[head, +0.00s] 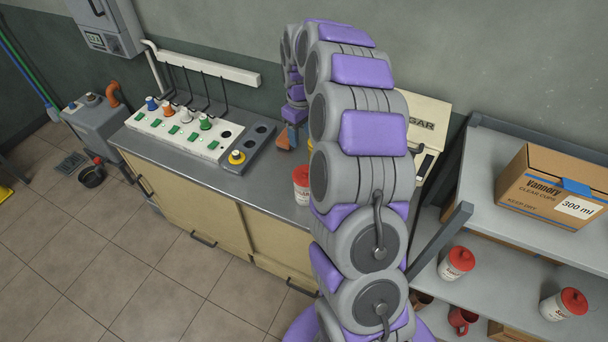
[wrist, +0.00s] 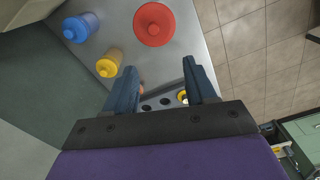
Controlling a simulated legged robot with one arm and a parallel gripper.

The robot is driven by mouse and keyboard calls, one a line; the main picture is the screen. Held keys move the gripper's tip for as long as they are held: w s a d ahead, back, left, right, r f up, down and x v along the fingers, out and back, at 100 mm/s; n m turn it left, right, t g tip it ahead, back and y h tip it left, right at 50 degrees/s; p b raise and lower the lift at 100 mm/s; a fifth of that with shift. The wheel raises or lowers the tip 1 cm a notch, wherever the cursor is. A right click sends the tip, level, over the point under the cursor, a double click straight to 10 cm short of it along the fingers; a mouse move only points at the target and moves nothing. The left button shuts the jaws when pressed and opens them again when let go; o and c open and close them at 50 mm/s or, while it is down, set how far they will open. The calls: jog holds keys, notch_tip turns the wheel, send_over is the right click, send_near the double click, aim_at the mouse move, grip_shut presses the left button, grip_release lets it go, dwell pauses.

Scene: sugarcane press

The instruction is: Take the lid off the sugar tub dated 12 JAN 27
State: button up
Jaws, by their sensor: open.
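A white tub with a red lid (head: 301,177) stands on the counter, partly hidden by my arm in the head view. Two more red-lidded tubs stand on the right shelf, one nearer the middle (head: 457,263) and one at the right (head: 565,303). No date is readable on any tub. My gripper (wrist: 158,66) is open, with nothing between its fingers and apart from the lids.
A control panel (head: 185,133) with coloured plugs lies along the counter (head: 250,191). A cream box lettered "GAR" (head: 428,112) stands behind my arm. A cardboard cup box (head: 540,190) sits on the grey shelf. The tiled floor in front of the cabinet is clear.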

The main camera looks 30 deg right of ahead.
jog(key=b, duration=0.1)
send_over(307, 168)
notch_tip(307, 168, down, 11)
jog(key=shift+d, duration=0.15)
jog(key=shift+a+f, duration=0.3)
jog(key=shift+a, duration=0.4)
jog(key=f, duration=0.2)
jog(key=d+f, duration=0.1)
jog(key=f, duration=0.2)
jog(key=shift+s+b, duration=0.1)
jog(key=shift+b, duration=0.3)
jog(key=shift+d, duration=0.25)
jog(key=shift+a+r, duration=0.15)
jog(key=shift+a, duration=0.7)
jog(key=c, duration=0.6)
jog(key=shift+d, duration=0.1)
jog(key=shift+c, duration=1.4)
jog(key=shift+d, duration=0.55)
grip_shut()
